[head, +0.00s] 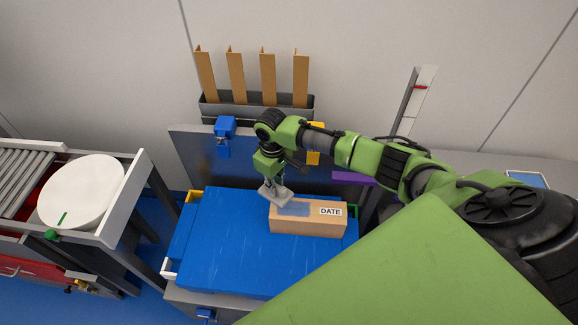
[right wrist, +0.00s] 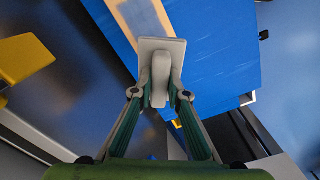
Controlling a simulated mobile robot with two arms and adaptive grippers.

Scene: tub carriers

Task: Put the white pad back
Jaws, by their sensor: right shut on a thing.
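My right gripper (head: 271,179) is shut on the upright grip of a pale grey-white pad (head: 278,195). In the right wrist view the flat plate of the pad (right wrist: 160,45) shows beyond the fingertips, with its grip between the two fingers. The pad is at the back left end of a brown carton (head: 310,228), by a dull blue patch on its top. I cannot tell whether the pad touches the carton. The carton bears a white "DATE" label (head: 330,211) and lies on a blue surface (head: 225,240). My left gripper is not in view.
Behind stands a dark panel (head: 190,150) with a blue fitting (head: 225,127) and a yellow one (head: 313,158). A grey holder (head: 215,106) above it holds several brown strips. The blue surface left of the carton is clear.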

